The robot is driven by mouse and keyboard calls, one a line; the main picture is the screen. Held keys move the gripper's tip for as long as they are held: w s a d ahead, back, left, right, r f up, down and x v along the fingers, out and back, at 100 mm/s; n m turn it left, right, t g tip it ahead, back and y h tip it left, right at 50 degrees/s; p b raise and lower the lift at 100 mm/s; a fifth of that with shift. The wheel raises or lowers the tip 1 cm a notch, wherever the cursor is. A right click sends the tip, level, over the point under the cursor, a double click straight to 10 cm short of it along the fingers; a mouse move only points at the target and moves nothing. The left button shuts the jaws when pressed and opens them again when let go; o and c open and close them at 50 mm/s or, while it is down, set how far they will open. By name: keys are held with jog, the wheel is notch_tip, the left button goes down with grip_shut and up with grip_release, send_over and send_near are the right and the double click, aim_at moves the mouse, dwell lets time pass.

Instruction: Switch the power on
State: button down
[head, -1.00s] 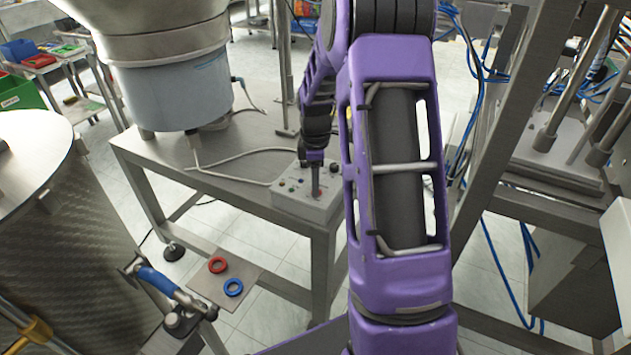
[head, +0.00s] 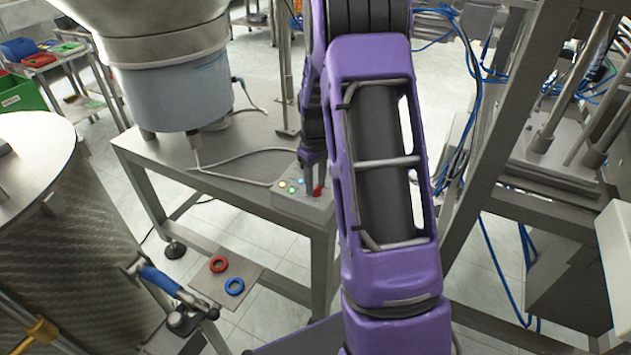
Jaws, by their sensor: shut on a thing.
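The grey control box (head: 290,204) sits on the right end of the steel table. Its top has several small lamps (head: 292,189), which glow yellow, green and blue. A red switch handle (head: 317,191) stands upright at the box's right side. My gripper (head: 314,177) points down at the box and is shut on the red switch. The fingertips are small and dark in this view, so their exact contact is hard to see.
A large feeder bowl on a pale drum (head: 180,95) stands on the table (head: 240,150) left of the box. A cable (head: 235,174) runs to the box. Red (head: 219,264) and blue (head: 234,286) rings lie on a lower plate. A metal frame (head: 500,110) rises at right.

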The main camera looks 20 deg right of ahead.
jog(key=shift+m, duration=0.8)
jog(key=c, duration=0.5)
grip_release()
notch_tip(320, 180, up, 18)
jog(key=p, duration=0.2)
jog(key=shift+f+p, duration=0.25)
jog(key=shift+p, duration=0.05)
